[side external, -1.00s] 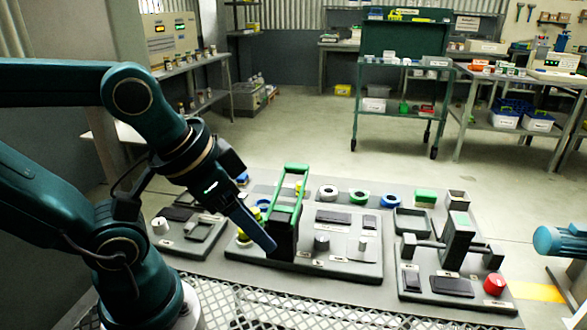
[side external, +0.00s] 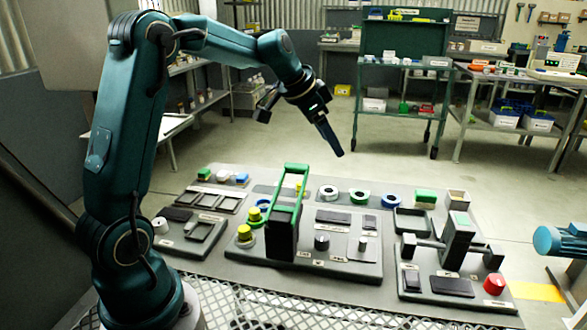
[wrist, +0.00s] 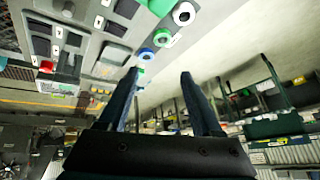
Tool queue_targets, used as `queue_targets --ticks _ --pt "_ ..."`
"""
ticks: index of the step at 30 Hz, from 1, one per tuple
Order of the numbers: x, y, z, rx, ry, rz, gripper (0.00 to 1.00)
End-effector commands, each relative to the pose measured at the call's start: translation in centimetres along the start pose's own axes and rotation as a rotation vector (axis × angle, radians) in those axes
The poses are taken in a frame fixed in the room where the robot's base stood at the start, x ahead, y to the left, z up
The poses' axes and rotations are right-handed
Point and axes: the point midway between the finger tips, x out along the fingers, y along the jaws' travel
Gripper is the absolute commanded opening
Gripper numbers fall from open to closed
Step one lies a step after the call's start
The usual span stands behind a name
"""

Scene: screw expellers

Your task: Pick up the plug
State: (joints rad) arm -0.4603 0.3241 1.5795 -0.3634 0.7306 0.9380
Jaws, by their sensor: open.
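I cannot tell for sure which part is the plug. Along the back of the grey bench lie a white ring-shaped part (side external: 328,193), a green one (side external: 359,197) and a blue one (side external: 390,201). They also show in the wrist view as the white part (wrist: 184,14), the green part (wrist: 162,38) and the blue part (wrist: 146,54). My gripper (side external: 300,133) is open and empty, raised in the air above and behind the bench's back edge. Its two blue fingers show apart in the wrist view (wrist: 158,75). Nothing is between them.
A green-handled frame (side external: 290,170) stands tall on the middle panel. Yellow knobs (side external: 245,232) are at its left. A black lever block (side external: 457,240) and a red button (side external: 494,284) are on the right panel. The floor behind the bench is clear up to a green cart (side external: 400,90).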

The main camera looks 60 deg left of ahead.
Motion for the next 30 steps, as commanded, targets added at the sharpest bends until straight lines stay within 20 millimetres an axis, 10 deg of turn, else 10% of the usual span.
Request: queue_targets --ticks 9,15,30 --pt "8.5 -7.8 7.4 -0.202 -0.115 0.016 0.66" --pt "10.3 -8.5 10.7 -0.269 -0.165 0.035 0.66" --pt "14.9 -8.3 11.4 -0.270 -0.164 0.032 0.66"
